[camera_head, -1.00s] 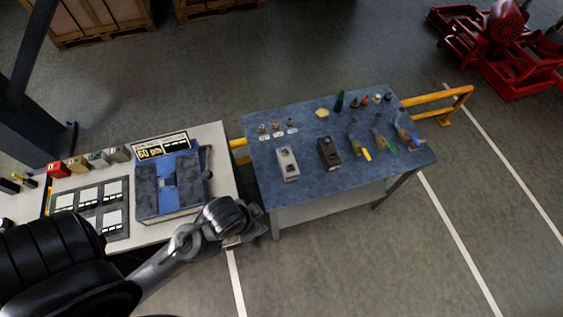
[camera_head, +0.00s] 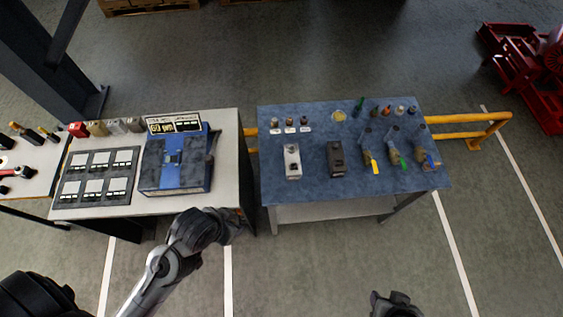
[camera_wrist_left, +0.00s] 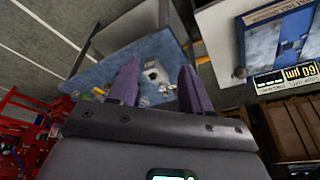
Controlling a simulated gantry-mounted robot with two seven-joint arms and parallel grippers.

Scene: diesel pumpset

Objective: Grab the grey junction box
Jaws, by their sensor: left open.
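The light grey junction box (camera_head: 292,161) stands on the blue-topped table, left of a similar dark box (camera_head: 336,158). My left gripper (camera_head: 238,227) is in front of the gap between the two tables, left of and nearer than the grey box, and apart from it. In the left wrist view, its two purple fingers (camera_wrist_left: 159,65) are spread with nothing held, and the grey box (camera_wrist_left: 155,74) shows between them, farther off. A dark part at the bottom edge of the head view looks like my right gripper (camera_head: 396,304); its jaws are unclear.
The blue table (camera_head: 410,180) also holds several valves (camera_head: 395,150) at its right and small fittings at the back. The pale left table (camera_head: 228,170) bears a blue case (camera_head: 178,165). A yellow rail (camera_head: 465,119) runs behind. The floor in front is clear.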

